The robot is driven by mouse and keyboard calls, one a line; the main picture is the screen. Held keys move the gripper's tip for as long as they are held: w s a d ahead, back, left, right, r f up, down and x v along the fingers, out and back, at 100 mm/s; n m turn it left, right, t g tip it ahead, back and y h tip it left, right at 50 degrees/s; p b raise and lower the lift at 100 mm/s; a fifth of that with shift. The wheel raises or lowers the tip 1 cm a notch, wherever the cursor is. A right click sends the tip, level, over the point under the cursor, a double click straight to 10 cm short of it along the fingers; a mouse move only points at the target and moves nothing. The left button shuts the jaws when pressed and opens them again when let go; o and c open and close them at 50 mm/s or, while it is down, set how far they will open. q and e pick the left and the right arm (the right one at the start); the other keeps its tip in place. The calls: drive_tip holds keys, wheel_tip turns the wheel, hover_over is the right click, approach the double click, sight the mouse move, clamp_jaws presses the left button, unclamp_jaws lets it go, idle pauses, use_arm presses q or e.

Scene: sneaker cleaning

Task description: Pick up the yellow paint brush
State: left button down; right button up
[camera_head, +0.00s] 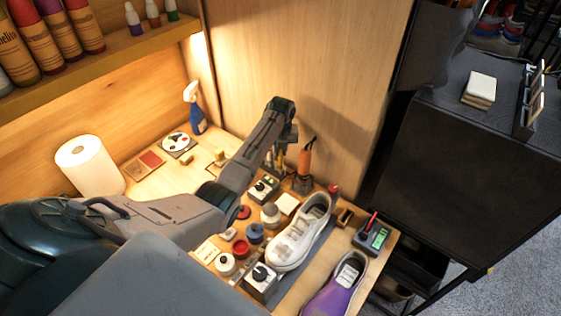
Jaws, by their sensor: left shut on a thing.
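My left arm reaches in from the left, and its gripper (284,146) points down over the back of the wooden bench. It is shut on the slim yellow paint brush (281,160), which shows just under the fingers, close to other upright tools. The fingers and the arm hide part of the brush, and I cannot tell whether its lower end is clear of what stands around it. My right gripper is not in view.
An orange-handled tool (305,157) stands just right of the gripper. A white sneaker (298,236) and a purple sneaker (335,292) lie in front, with several jars beside them. A paper roll (90,168) and a blue spray bottle (195,112) stand at left. The wooden wall is close behind.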

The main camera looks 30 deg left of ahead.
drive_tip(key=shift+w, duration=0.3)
